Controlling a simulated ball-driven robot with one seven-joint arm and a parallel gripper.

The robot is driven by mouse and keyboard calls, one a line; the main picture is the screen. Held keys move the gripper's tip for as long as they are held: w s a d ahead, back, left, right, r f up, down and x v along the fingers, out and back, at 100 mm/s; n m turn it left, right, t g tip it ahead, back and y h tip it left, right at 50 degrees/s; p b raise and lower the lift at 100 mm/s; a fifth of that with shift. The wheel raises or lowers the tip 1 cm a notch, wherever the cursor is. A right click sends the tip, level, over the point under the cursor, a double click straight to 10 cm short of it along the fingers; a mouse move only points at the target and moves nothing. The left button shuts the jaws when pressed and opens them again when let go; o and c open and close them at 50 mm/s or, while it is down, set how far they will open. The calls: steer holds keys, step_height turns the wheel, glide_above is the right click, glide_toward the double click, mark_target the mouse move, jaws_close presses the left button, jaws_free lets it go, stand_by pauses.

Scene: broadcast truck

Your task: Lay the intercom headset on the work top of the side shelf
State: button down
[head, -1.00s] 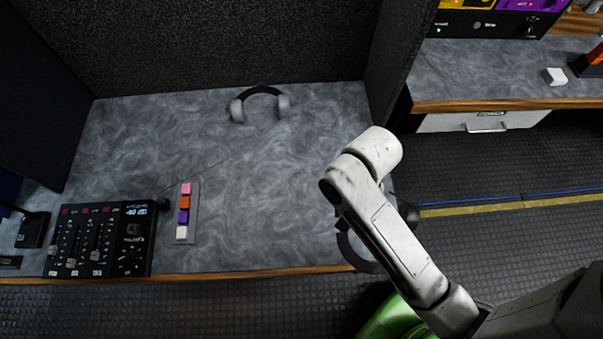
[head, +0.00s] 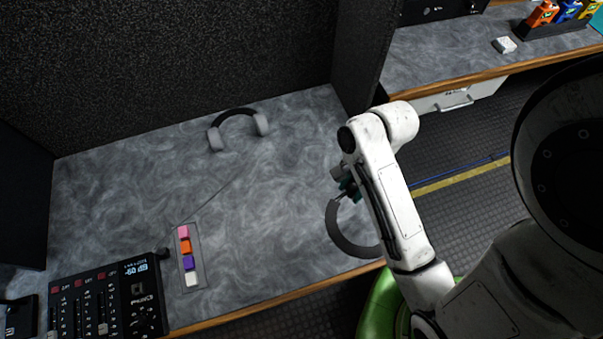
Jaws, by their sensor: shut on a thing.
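My gripper (head: 346,190) shows partly behind my forearm, with teal fingers shut on a dark grey curved band. The band looks like the headband of a headset (head: 337,232); my arm hides the rest of it. The band appears over the right front end of a grey marbled work top (head: 270,210); I cannot tell its height or whether it touches. A second headset (head: 238,130), with a black band and light grey ear cups, lies at the back of this top. I cannot tell which surface is the side shelf.
An audio mixer (head: 108,300) and a strip of coloured keys (head: 187,258) occupy the left front. A dark partition (head: 357,60) stands at the right end. Beyond it, another counter (head: 440,55) holds a white block (head: 504,45) and coloured items. The first top's middle is clear.

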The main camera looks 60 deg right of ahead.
steer(key=w+d+f+b, duration=0.15)
steer(key=w+f, duration=0.25)
steer(key=w, duration=0.5)
glide_above(302, 186)
steer(key=f, duration=0.5)
steer(key=shift+s+d+f, duration=0.15)
steer(key=shift+s+d, duration=0.25)
steer(key=shift+w+f, duration=0.2)
steer(key=shift+f, duration=0.05)
steer(key=shift+d+x, duration=0.15)
steer(key=shift+x, duration=0.65)
steer(key=shift+d+x, duration=0.2)
steer(key=shift+x, duration=0.55)
steer(key=shift+s+f, duration=0.1)
steer(key=shift+f, duration=0.05)
steer(key=shift+f, duration=0.1)
steer(key=c, duration=0.7)
jaws_free()
